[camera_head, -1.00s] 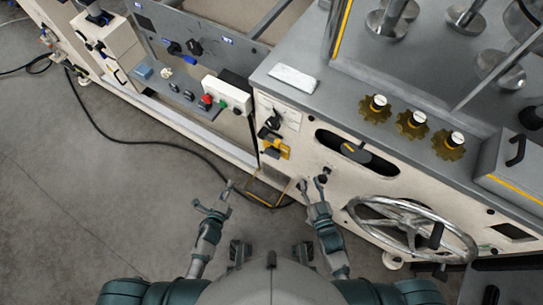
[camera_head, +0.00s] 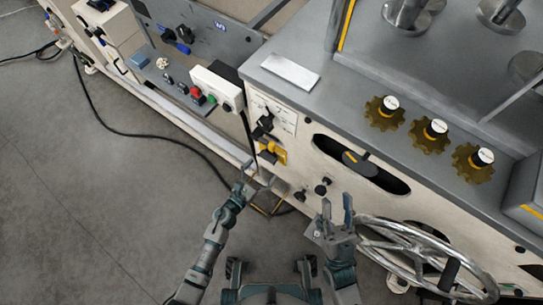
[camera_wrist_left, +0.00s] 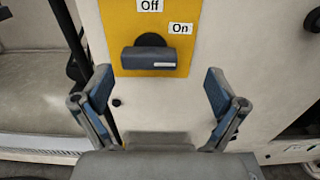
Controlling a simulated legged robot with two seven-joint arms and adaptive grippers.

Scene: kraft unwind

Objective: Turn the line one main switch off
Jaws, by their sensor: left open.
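The main switch is a black handle on a yellow plate (camera_head: 279,151) on the cream cabinet front. In the left wrist view the handle (camera_wrist_left: 149,61) lies horizontal, its right end near the "On" label (camera_wrist_left: 180,28); the "Off" label (camera_wrist_left: 149,6) is above. My left gripper (camera_head: 254,178) is open and empty, below the switch and apart from it. Its two fingers (camera_wrist_left: 160,92) stand either side of the handle in the left wrist view, lower in the picture. My right gripper (camera_head: 338,205) has its fingers apart with nothing between, left of the handwheel.
A black rotary selector (camera_head: 264,123) sits just above the yellow plate. A white button box (camera_head: 214,90) is up and left. A metal handwheel (camera_head: 425,250) stands out beside my right gripper. A black cable (camera_head: 135,132) lies on the otherwise clear floor at left.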

